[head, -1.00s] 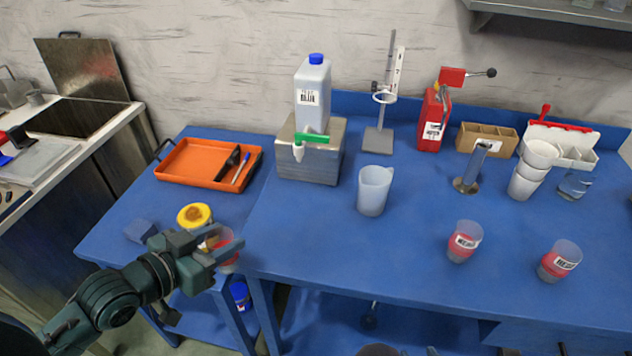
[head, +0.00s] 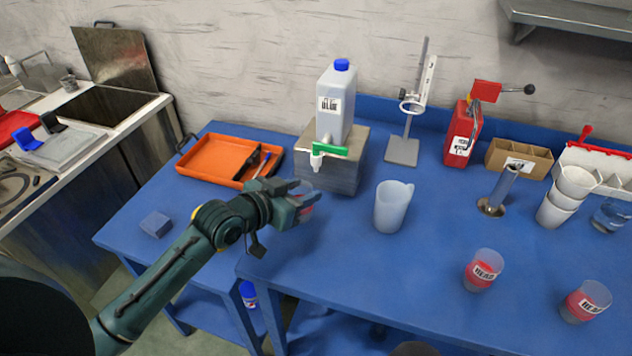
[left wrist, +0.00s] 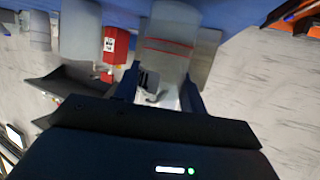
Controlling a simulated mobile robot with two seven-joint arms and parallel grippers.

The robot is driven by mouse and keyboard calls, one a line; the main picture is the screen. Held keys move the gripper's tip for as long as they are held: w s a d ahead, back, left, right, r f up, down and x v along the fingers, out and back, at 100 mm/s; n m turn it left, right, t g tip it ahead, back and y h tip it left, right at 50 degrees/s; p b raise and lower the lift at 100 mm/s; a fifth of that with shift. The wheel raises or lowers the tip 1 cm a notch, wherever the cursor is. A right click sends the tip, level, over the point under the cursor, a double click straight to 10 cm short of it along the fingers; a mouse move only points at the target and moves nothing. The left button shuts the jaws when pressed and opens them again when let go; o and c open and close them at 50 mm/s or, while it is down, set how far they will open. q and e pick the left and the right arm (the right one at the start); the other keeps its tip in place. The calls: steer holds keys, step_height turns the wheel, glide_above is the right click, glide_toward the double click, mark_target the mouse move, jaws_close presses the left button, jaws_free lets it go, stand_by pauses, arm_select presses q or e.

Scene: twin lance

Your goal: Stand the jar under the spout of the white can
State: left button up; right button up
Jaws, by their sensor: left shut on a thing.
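The white can (head: 337,105) with a blue cap stands on a grey metal block (head: 345,176). Its green-handled spout (head: 317,160) points down over the block's front edge. My left gripper (head: 300,203) is shut on a clear jar (head: 307,212) with a red band, just in front of and below the spout. The fingers hide most of the jar in the head view. In the left wrist view the jar (left wrist: 166,48) shows between the fingers, the picture being upside down. I cannot tell whether its base touches the table. My right gripper is not in view.
A translucent jug (head: 392,208) stands right of the held jar. An orange tray (head: 222,165) lies behind my left arm. Two red-banded cups (head: 483,272) stand front right. The middle front table is clear.

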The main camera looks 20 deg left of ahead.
mark_target(307, 188)
arm_select(q)
steer(key=shift+w+d+r, duration=0.1)
steer(key=shift+w+d, duration=0.2)
steer(key=shift+w, duration=0.35)
steer(key=w, duration=0.1)
steer(key=w+d, duration=0.1)
steer(key=shift+w+d, duration=0.1)
steer(key=shift+w, duration=0.25)
steer(key=shift+w+d+f, duration=0.15)
steer(key=shift+w+f, duration=0.05)
steer(key=shift+f, duration=0.6)
steer(key=shift+f, duration=0.1)
steer(key=o, duration=1)
